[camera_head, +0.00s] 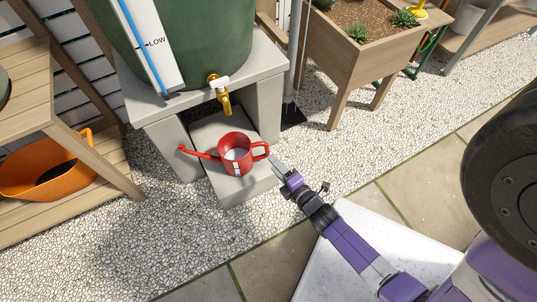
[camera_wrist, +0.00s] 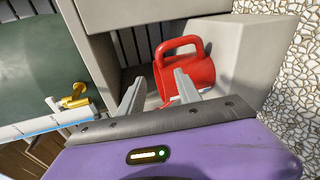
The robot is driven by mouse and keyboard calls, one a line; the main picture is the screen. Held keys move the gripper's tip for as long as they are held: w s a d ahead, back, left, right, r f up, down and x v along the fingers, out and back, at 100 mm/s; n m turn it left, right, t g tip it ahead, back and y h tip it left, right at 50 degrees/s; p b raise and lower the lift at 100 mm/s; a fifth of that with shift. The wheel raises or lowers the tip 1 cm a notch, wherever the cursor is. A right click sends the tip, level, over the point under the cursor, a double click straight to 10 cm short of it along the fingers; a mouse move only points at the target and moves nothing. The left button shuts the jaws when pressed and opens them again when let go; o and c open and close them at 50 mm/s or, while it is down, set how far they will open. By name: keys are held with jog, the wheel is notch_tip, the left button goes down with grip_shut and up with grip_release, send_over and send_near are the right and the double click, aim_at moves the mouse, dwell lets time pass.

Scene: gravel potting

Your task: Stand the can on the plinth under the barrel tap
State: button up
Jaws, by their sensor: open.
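The red watering can (camera_head: 236,152) stands upright on the low grey plinth (camera_head: 243,189), its spout to the left and its handle to the right. The brass barrel tap (camera_head: 222,95) hangs above and slightly behind it; I cannot tell whether its outlet lines up with the can's opening. My gripper (camera_head: 274,162) is open and empty, just right of the can's handle. In the wrist view the can (camera_wrist: 200,72) lies beyond the open fingers of my gripper (camera_wrist: 158,88), with its handle uppermost. The right finger covers part of the can. The tap (camera_wrist: 75,96) shows at left.
The green barrel (camera_head: 195,40) sits on a grey stand (camera_head: 265,66) whose legs flank the plinth. A wooden shelf with an orange tub (camera_head: 45,170) is at left. A wooden planter (camera_head: 350,55) is at right. Gravel in front is clear.

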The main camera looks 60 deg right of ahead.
jog(key=s+a+r+m+t+y, duration=0.1)
jog(key=s+a+r+m+y, duration=0.2)
jog(key=s+a+r+m, duration=0.65)
jog(key=s+a+r+m+y, duration=0.2)
jog(key=a+r, duration=0.2)
jog(key=r, duration=0.5)
jog(key=s+a+r+m+y, duration=0.1)
jog(key=a+r, duration=0.4)
jog(key=r, duration=0.5)
jog(key=shift+s+a+m+y, duration=0.3)
jog(key=shift+s+m+y, duration=0.05)
jog(key=shift+s+y, duration=0.25)
jog(key=shift+r, duration=0.1)
notch_tip(320, 180, up, 29)
jog(key=p, duration=2.9)
jog(key=shift+f, duration=0.2)
